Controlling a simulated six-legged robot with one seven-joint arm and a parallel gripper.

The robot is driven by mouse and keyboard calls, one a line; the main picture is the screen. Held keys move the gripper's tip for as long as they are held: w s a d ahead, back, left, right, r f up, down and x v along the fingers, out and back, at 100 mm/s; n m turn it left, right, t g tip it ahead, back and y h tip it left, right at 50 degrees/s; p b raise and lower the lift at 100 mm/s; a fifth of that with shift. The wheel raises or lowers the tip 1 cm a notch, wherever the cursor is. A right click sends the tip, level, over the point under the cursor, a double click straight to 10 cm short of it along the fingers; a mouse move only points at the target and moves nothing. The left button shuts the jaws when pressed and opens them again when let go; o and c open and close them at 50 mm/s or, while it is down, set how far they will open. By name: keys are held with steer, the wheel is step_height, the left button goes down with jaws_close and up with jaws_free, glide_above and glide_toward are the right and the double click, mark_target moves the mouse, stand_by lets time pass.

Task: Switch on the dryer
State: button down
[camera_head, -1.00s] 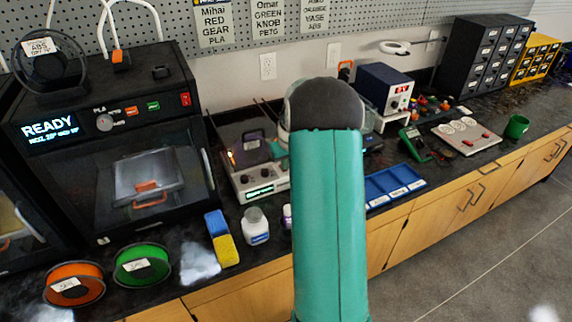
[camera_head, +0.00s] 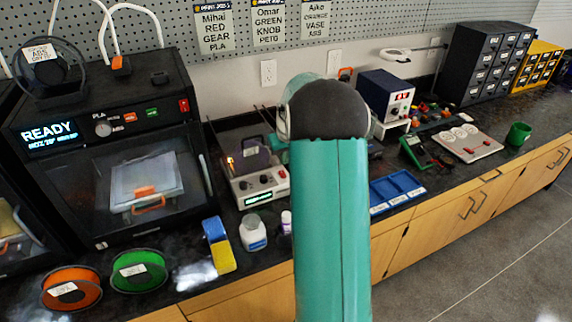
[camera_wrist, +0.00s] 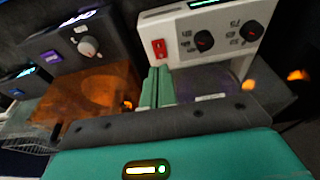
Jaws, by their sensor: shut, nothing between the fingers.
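The dryer (camera_head: 259,186) is a white-fronted box with a purple spool behind its panel, two knobs and a lit green display. It stands on the bench left of my arm. In the wrist view its white panel (camera_wrist: 205,28) appears upside down, with two black knobs, number marks and a red rocker switch (camera_wrist: 159,49). My gripper (camera_wrist: 157,74) shows there as two teal fingers, shut together and empty, with tips just below the red switch in the picture. I cannot tell whether they touch the panel.
A dark device with an amber cover (camera_wrist: 92,92) stands beside the dryer. The head view shows a black 3D printer (camera_head: 110,150) at left, a white bottle (camera_head: 253,232) in front of the dryer, and a blue tray (camera_head: 396,190) right of my arm.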

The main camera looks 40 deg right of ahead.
steer(key=s+a+r, duration=0.1)
steer(key=s+r, duration=0.3)
steer(key=r, duration=0.4)
steer(key=shift+a, duration=0.15)
steer(key=s+a+r+n, duration=0.1)
steer(key=s+a+r, duration=0.15)
steer(key=a, duration=0.45)
steer(key=s+a+r+t, duration=0.1)
steer(key=s+a+r, duration=0.1)
steer(key=a+r, duration=0.35)
steer(key=s+a+r+n, duration=0.1)
steer(key=s+a+r, duration=0.15)
steer(key=a, duration=0.65)
steer(key=s+a+f+n+t, duration=0.1)
steer(key=s+a+f+t, duration=0.1)
steer(key=s+a, duration=1)
steer(key=shift+s+a+y, duration=0.4)
steer(key=shift+s, duration=0.85)
